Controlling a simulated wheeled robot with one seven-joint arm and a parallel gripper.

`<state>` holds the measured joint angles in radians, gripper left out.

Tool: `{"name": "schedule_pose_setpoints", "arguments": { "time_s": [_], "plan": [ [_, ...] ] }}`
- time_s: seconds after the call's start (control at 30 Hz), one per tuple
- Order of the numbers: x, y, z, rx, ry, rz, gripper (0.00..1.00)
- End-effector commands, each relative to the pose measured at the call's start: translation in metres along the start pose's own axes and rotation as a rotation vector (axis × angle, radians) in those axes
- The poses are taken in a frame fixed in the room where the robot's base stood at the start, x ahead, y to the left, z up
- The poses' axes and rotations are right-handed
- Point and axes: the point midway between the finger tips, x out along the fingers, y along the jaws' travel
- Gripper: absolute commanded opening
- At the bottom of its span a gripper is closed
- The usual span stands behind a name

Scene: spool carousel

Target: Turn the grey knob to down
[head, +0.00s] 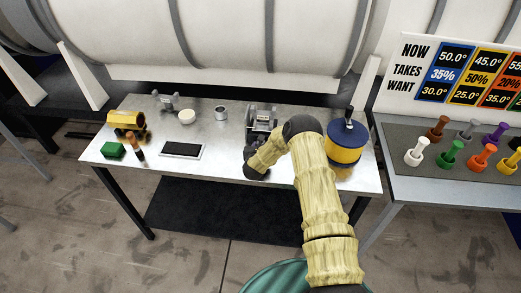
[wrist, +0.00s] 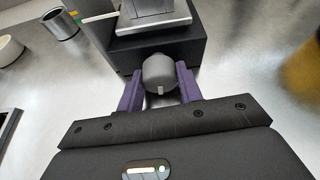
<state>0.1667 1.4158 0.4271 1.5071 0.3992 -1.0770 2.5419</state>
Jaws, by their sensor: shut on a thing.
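A grey knob (wrist: 160,72) with a rounded body sits on the front of a dark box (wrist: 158,48) in the wrist view. A small pale mark on the knob points toward the bottom of that picture. My gripper (wrist: 158,88) is shut on the knob, with one purple finger on each side of it. In the head view my gripper (head: 256,162) is at the front of the device (head: 262,120) on the metal table (head: 215,165). The knob is hidden there by my gripper and arm.
A blue and yellow drum (head: 344,145) stands right of my arm. A black-screened tablet (head: 181,151), a white bowl (head: 187,117), a metal cup (head: 221,113) and a green block (head: 114,150) lie to the left. Several coloured pegs stand on the right table (head: 400,175) below a sign (head: 455,75).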

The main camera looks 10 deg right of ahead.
Motion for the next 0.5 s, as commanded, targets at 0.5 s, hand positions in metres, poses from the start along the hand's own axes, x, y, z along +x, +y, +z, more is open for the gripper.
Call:
{"name": "schedule_pose_setpoints", "arguments": {
  "time_s": [0.5],
  "plan": [
    [0.0003, 0.0024, -0.0009, -0.245, 0.006, -0.101, 0.13]
  ]
}}
